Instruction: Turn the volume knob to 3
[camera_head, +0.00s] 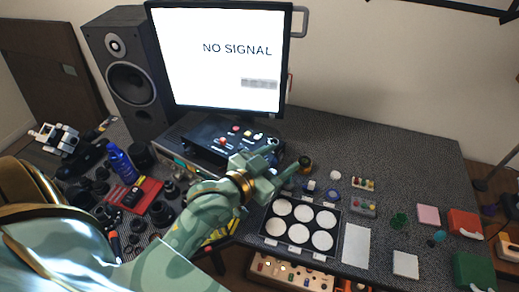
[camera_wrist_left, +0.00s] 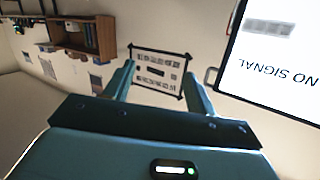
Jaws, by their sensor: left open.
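My left gripper (camera_head: 286,156) reaches in from the left over the desk, with its two fingers apart and nothing seen between them. It is in front of a dark box (camera_head: 207,135) with red buttons on top. The left wrist view shows the open fingers (camera_wrist_left: 160,68) pointing toward the far wall, with no knob between them. A grey unit (camera_head: 177,156) with small controls along its front sits under the monitor, partly hidden by my left arm. I cannot tell which control is the volume knob, and no number can be read. My right gripper is not in view.
A monitor (camera_head: 222,50) reading NO SIGNAL and a speaker (camera_head: 127,70) stand at the back. A black tray (camera_head: 270,240) with white discs lies right of my arm. A blue bottle (camera_head: 121,162) and lens parts crowd the left. The back right desk (camera_head: 400,145) is clear.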

